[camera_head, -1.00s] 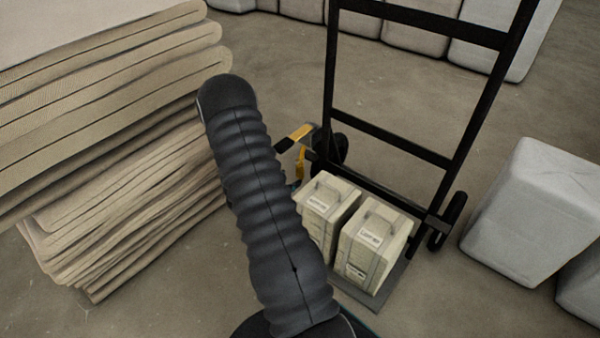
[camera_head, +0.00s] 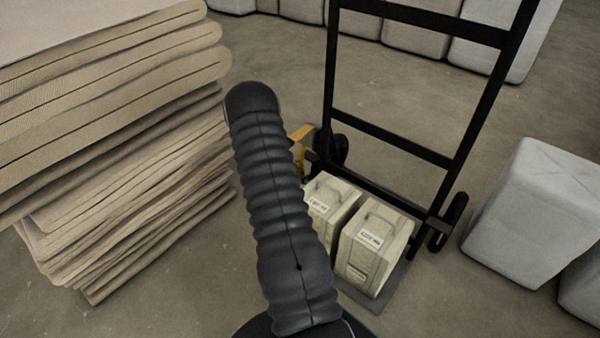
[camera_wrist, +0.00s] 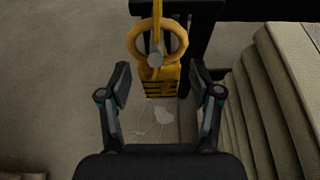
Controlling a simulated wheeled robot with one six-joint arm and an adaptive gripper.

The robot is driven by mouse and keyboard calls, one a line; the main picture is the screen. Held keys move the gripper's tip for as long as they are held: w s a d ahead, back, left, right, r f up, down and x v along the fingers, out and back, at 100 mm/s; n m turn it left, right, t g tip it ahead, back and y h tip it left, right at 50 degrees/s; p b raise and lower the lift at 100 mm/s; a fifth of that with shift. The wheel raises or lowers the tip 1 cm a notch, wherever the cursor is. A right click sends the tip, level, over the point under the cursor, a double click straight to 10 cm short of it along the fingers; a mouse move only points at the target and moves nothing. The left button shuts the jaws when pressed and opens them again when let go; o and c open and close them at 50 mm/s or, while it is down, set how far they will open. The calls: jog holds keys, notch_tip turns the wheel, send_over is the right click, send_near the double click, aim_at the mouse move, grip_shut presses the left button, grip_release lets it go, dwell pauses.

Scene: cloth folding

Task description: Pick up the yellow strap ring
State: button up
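The yellow strap ring (camera_wrist: 178,42) shows in the wrist view at the top centre, hanging in front of a yellow block with dark stripes (camera_wrist: 158,80). My gripper (camera_wrist: 160,84) is open in the wrist view, with one finger on each side below the ring. Nothing is seen held between the fingers. In the head view my arm hides most of this area. Only a bit of yellow (camera_head: 301,132) shows beside my arm, near the hand truck's left wheel.
A black hand truck (camera_head: 390,148) stands at the centre right with two pale cases (camera_head: 372,250) on its plate. Folded cloth stacks (camera_head: 120,120) fill the left. A grey wrapped block (camera_head: 530,215) stands at the right. Bare floor (camera_head: 190,290) lies in front.

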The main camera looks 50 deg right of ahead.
grip_shut()
jog(key=shift+r, duration=0.15)
